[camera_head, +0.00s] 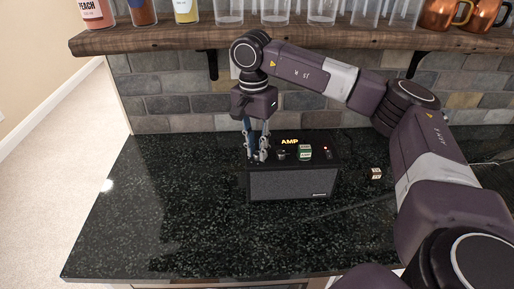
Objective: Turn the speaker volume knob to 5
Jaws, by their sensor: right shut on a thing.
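The speaker (292,185) is a black box with a grey front grille on the dark counter. Its top panel carries a lit "AMP" sign (290,142), a small dark knob (281,154) and a red light (326,148). A small green and white item (305,152) sits on the top panel. My right gripper (258,156) points down at the left end of the top panel, shut on a small knob mostly hidden between its fingers. The knob's setting and markings are too small to read. My left gripper is not in view.
A wooden shelf (180,38) with bottles, clear glasses and copper mugs (440,14) runs above the counter (170,220). A small cube-like item (376,173) lies right of the speaker. The counter left of the speaker is clear.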

